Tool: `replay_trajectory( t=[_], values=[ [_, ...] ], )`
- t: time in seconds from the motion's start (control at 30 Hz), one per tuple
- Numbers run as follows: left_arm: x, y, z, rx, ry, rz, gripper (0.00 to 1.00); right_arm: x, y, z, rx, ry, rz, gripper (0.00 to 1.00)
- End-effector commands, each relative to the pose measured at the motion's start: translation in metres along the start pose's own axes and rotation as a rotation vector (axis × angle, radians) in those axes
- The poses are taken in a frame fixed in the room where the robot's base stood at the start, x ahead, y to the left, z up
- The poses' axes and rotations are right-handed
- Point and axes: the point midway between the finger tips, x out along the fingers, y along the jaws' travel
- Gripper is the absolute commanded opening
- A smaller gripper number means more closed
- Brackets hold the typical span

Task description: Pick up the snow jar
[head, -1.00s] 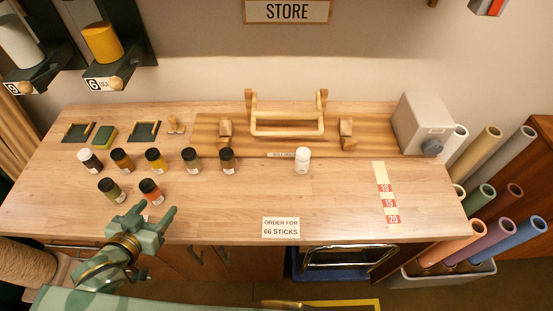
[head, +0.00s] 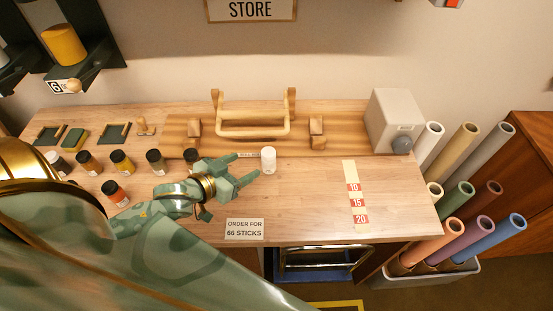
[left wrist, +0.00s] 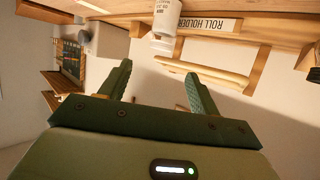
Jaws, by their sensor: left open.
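The white jar (head: 268,160), which I take for the snow jar, stands upright near the middle of the table. My left gripper (head: 248,166) is open and empty, its fingers pointing at the jar from the left. The jar is just beyond the fingertips, apart from them as far as I can tell. In the left wrist view the jar (left wrist: 164,22) shows upside down past the open gripper (left wrist: 158,70); its label is too small to read. My right gripper is not in view.
Several dark-lidded jars, among them an orange one (head: 116,194), stand left of and behind my left arm. A wooden rack (head: 253,130) is behind the white jar. A grey box (head: 392,120) stands at the right. The table right of the jar is clear except for a number strip (head: 356,198).

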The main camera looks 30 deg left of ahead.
Motion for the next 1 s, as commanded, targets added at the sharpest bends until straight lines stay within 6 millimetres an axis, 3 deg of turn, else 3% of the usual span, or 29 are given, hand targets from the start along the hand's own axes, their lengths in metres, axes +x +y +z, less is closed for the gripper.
replay_trajectory(
  t=[0.1,0.2,0.47,0.7,1.0],
  values=[
    [0.031,0.0,0.001,0.001,0.003,0.0,0.62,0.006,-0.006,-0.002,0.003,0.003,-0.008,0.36],
    [0.05,0.0,0.001,-0.001,0.002,-0.001,0.62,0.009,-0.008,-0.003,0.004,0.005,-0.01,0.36],
    [0.074,0.0,0.001,0.0,0.001,0.0,0.62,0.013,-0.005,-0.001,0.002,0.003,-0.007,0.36],
    [0.112,0.0,0.004,0.0,0.0,0.0,0.62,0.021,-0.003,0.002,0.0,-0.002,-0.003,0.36],
    [0.117,0.0,0.003,0.0,-0.001,0.001,0.62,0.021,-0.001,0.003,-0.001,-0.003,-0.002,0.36]
  ],
)
